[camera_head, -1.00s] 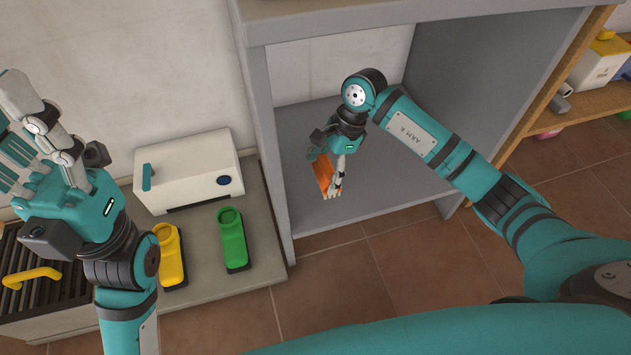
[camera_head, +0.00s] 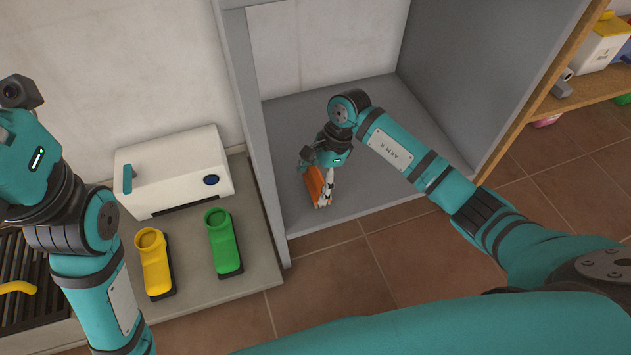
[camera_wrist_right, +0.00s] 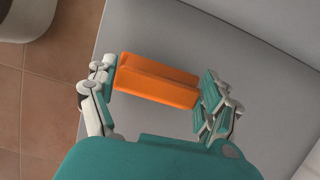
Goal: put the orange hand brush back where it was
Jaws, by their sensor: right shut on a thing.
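The orange hand brush (camera_head: 314,186) is inside the grey open cabinet, near the left part of its floor panel (camera_head: 370,180). My right gripper (camera_head: 325,184) is shut on it from above. In the right wrist view the orange block of the brush (camera_wrist_right: 157,81) sits between both fingers of my right gripper (camera_wrist_right: 158,90), over the grey panel. Its bristles do not show clearly, and I cannot tell whether it touches the panel. My left arm is at the left edge of the head view; its wrist shows but its fingers are out of the picture.
The cabinet's left wall (camera_head: 246,140) stands close to my right gripper. A wooden shelf (camera_head: 577,98) is at the right.

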